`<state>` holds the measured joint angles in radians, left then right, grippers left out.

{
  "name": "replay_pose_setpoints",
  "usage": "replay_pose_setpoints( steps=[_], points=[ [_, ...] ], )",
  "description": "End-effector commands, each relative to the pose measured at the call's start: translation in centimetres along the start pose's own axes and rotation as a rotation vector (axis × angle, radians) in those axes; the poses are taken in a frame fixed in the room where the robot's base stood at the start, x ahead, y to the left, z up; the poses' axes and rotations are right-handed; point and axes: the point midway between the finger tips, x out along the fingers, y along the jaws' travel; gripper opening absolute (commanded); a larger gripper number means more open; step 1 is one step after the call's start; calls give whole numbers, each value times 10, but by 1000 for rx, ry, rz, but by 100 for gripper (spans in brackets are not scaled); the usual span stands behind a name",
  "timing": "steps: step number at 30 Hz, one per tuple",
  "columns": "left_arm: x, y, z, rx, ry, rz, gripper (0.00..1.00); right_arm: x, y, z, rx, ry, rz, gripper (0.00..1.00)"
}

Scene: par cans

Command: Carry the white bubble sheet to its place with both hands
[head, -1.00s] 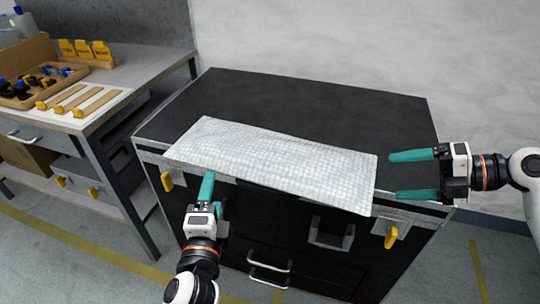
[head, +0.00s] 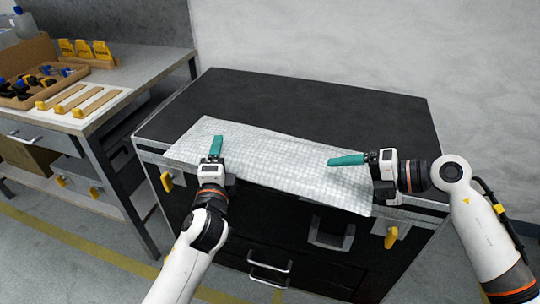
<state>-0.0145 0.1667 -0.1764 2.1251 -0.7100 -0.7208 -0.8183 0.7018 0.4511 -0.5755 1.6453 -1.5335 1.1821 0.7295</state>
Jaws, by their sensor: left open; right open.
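My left gripper (head: 214,148) is open at the sheet's front edge on the left, with one green finger showing above the sheet. My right gripper (head: 348,162) is open at the sheet's right end, with one green finger showing over the sheet. The other finger of each gripper is hidden, so I cannot tell whether the sheet lies between the fingers.
A workbench (head: 118,78) stands at the left with a cardboard tray (head: 42,92) of small parts, wooden strips and yellow cards. The back of the case top is bare. Yellow latches (head: 391,237) and a handle (head: 268,268) stick out from the case front.

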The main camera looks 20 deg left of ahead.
Motion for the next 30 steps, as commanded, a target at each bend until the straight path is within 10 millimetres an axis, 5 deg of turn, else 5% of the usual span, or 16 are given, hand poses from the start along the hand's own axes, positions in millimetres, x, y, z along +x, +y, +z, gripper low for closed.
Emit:
replay_pose_setpoints(
  steps=[8, 17, 30],
  points=[
    [1, 0, 0, 0, 0, 0, 75, 1, 0, 0, 0, 0, 1, 81],
    [1, 0, 0, 0, 0, 0, 28, 1, 0, 0, 0, 0, 1, 34],
    [1, 9, 0, 1, 0, 0, 27, -3, -8, 0, 0, 1, 2, 33]
  ],
)
